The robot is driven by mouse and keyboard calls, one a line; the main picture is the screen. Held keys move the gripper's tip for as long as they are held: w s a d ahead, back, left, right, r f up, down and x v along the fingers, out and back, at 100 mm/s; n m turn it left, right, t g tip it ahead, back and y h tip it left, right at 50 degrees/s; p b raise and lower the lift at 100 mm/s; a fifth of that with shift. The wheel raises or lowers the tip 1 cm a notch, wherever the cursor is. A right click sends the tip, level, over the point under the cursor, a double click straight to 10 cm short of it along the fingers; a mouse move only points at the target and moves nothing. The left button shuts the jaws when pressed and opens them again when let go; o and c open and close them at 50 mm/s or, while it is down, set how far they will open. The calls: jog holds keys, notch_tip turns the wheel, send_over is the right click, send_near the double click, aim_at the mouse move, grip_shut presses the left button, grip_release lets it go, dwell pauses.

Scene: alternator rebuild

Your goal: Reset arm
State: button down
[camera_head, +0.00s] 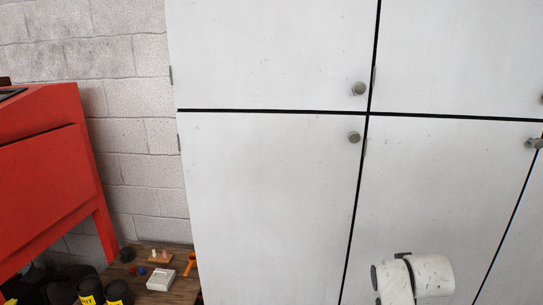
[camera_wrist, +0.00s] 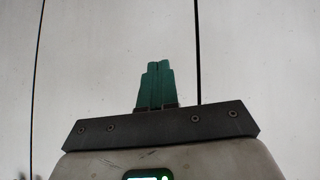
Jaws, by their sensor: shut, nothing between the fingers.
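My gripper (camera_wrist: 156,66) shows in the wrist view, with its two green fingers pressed together, shut and empty. Behind it are only pale cabinet doors (camera_wrist: 257,60) with dark gaps between them. In the head view, a white part of my arm (camera_head: 432,276) shows at the lower right, in front of the cabinet. The fingers are not visible in the head view.
White cabinet doors (camera_head: 270,190) with round knobs fill most of the head view. A red machine or cabinet (camera_head: 45,165) stands at the left by a block wall (camera_head: 140,160). A wooden surface (camera_head: 182,288) at the lower left holds a white box (camera_head: 160,279), an orange tool (camera_head: 190,264) and other small items.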

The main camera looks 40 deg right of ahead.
jog(key=s+a+f+n+g+y, duration=0.1)
jog(key=a+f+n+y, duration=0.1)
jog(key=a+f, duration=0.45)
jog(key=s+a+f+n+y, duration=0.2)
jog(key=a+f, duration=0.1)
jog(key=a, duration=0.7)
jog(key=s+a+f+n+g+y, duration=0.1)
jog(key=s+a+f, duration=0.1)
jog(key=s+a, duration=0.4)
jog(key=s+a+f+n+g+y, duration=0.2)
jog(key=s+a, duration=0.4)
jog(key=a, duration=0.3)
jog(key=shift+s+a+f+n+g, duration=0.3)
jog(key=shift+s+a+f, duration=0.05)
jog(key=shift+f, duration=0.45)
